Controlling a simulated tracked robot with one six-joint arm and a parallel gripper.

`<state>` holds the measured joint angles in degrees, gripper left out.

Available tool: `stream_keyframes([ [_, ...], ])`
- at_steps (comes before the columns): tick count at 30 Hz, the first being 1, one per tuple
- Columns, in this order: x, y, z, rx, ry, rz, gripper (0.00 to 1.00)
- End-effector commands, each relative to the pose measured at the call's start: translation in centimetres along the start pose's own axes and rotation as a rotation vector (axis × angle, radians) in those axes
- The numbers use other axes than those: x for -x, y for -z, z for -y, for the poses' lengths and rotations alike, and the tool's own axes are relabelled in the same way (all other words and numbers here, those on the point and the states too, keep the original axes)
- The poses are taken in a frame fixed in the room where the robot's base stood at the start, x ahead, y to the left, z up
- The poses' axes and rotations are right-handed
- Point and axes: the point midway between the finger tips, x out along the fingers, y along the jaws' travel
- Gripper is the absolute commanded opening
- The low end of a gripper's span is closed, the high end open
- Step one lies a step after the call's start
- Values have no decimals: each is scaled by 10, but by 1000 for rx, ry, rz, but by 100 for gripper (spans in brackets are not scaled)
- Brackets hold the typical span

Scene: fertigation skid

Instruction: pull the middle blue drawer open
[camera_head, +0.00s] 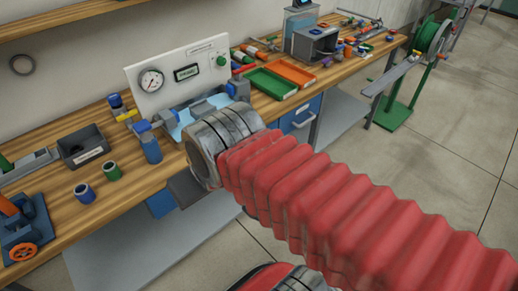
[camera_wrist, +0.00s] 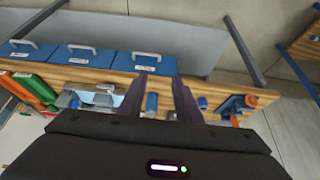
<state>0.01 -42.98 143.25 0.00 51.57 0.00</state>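Three blue drawers hang in a row under the wooden bench edge in the wrist view, each with a grey handle and a white label. The middle blue drawer (camera_wrist: 88,57) lies between the left one (camera_wrist: 28,52) and the right one (camera_wrist: 146,64); all three look shut. My gripper (camera_wrist: 160,82) is open and empty, its two dark fingers apart. The fingertips show near the right drawer's end of the row, to the right of the middle drawer's handle (camera_wrist: 83,48). In the head view my arm hides the middle drawer; one end drawer (camera_head: 302,119) shows past it.
The bench top (camera_head: 140,188) carries a gauge panel (camera_head: 180,75), a dark bin (camera_head: 83,147), green and orange trays (camera_head: 270,84) and small bottles. A grey lower shelf (camera_head: 150,250) runs beneath.

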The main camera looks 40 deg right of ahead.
Motion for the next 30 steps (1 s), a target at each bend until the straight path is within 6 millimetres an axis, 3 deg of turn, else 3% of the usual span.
stream_keyframes([
  [8,-3,11,-6,-47,-7,13,31],
  [14,-13,38,-19,-177,-25,45,31],
  [30,-72,113,-107,-625,-89,129,31],
])
